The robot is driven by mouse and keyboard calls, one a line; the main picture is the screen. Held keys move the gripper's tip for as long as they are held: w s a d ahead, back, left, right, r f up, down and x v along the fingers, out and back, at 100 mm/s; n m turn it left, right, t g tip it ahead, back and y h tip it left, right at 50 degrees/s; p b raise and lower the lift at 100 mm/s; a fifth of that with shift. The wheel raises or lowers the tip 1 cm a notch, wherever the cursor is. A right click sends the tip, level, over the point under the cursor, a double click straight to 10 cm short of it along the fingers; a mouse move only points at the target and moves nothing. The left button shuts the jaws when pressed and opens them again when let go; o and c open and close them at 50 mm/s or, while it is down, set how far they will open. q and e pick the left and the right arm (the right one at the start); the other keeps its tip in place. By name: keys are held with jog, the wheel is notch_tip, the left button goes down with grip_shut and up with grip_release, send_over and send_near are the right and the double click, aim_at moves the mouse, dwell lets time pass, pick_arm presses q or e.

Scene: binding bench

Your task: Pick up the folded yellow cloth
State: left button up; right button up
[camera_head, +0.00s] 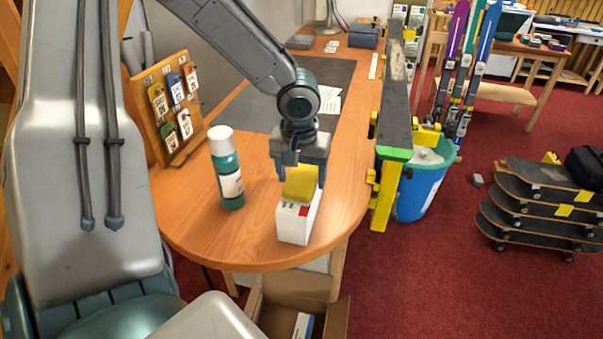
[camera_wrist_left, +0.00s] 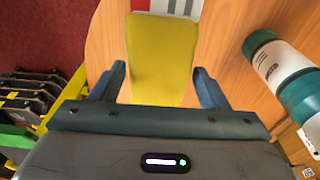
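The folded yellow cloth (camera_head: 300,184) lies on top of a white box (camera_head: 298,222) near the front edge of the round-ended wooden table. My left gripper (camera_head: 304,172) points down over it, open, with one finger on each side of the cloth. In the left wrist view the cloth (camera_wrist_left: 162,55) sits between the fingertips (camera_wrist_left: 159,72), very close to both; I cannot tell whether they touch it. My right gripper is not in view.
A green bottle with a white cap (camera_head: 227,170) stands just left of the box. A wooden tag board (camera_head: 163,110) is at the table's left. A long bench with a black top (camera_head: 396,100) and a blue bin (camera_head: 425,190) are to the right. An open carton (camera_head: 335,318) sits below the edge.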

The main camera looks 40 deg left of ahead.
aim_at(301, 177)
pick_arm(q)
jog(key=c, duration=0.5)
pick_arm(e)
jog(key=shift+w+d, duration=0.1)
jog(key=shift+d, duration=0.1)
pick_arm(q)
jog(key=shift+r, duration=0.1)
jog(key=shift+c, duration=0.2)
jog(key=shift+w+r, duration=0.15)
jog(key=shift+r, duration=0.45)
jog(key=shift+s+r+b, duration=0.15)
jog(key=shift+r+b, duration=0.05)
jog(key=shift+r, duration=0.3)
jog(key=shift+s+r+b, duration=0.15)
jog(key=shift+r+b, duration=0.05)
jog(key=shift+r, duration=0.3)
pick_arm(e)
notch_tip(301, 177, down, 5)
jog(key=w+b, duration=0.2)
jog(key=b, duration=0.3)
pick_arm(q)
jog(key=s+r+b, duration=0.1)
jog(key=s+b, duration=0.2)
jog(key=s, duration=1.2)
jog(key=shift+s+r, duration=0.3)
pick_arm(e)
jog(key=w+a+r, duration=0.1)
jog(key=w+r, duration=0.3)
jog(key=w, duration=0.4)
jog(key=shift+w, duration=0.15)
